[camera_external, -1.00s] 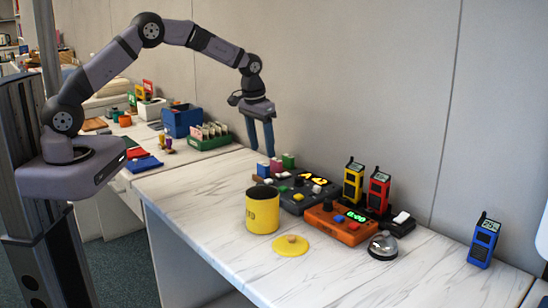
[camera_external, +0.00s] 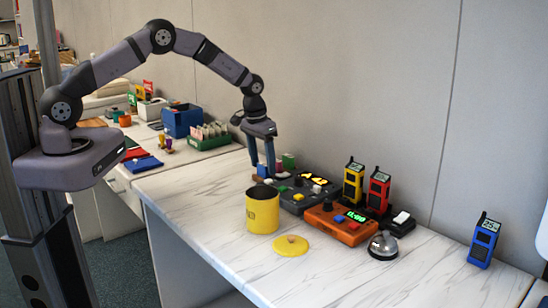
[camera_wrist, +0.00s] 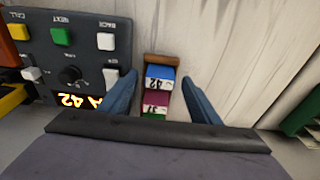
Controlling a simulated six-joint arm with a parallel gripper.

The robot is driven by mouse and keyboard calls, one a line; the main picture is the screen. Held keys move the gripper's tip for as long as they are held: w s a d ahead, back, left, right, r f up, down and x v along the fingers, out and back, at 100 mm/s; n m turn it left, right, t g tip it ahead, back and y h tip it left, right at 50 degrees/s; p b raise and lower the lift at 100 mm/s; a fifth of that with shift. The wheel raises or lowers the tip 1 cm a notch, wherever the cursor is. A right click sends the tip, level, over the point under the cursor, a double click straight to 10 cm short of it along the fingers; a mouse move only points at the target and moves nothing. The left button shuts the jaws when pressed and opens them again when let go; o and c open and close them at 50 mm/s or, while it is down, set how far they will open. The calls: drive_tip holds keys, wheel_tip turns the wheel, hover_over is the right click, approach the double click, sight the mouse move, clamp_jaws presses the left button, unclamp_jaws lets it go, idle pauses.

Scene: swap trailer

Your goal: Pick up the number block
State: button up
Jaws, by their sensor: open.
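Number blocks stand in a row on the marble-look table. In the wrist view a blue block (camera_wrist: 159,73) with a white face reading 42 is nearest the brown wooden end piece (camera_wrist: 162,58). Behind it come a magenta block (camera_wrist: 156,98) reading 37 and a green block (camera_wrist: 152,117), partly hidden by my gripper's body. My gripper (camera_wrist: 161,82) is open, one finger on each side of the row, with space to both fingers. In the external view my gripper (camera_external: 263,172) is low over the row, its fingers partly hiding the blue block; the green block (camera_external: 289,161) shows beyond.
A dark control panel (camera_wrist: 75,40) with buttons, a knob and a lit display lies close left of the fingers in the wrist view. The external view shows a yellow canister (camera_external: 262,212), an orange console (camera_external: 345,224) and a silver bell (camera_external: 383,245).

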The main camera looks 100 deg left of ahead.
sight(263, 164)
drive_tip(key=shift+w+f, duration=0.1)
drive_tip(key=shift+f, duration=0.5)
drive_tip(key=c, duration=1.1)
wheel_tip(263, 164, up, 9)
drive_tip(key=shift+f+b, duration=0.1)
drive_tip(key=shift+b, duration=1)
drive_tip(key=shift+r, duration=0.6)
drive_tip(key=shift+r, duration=0.1)
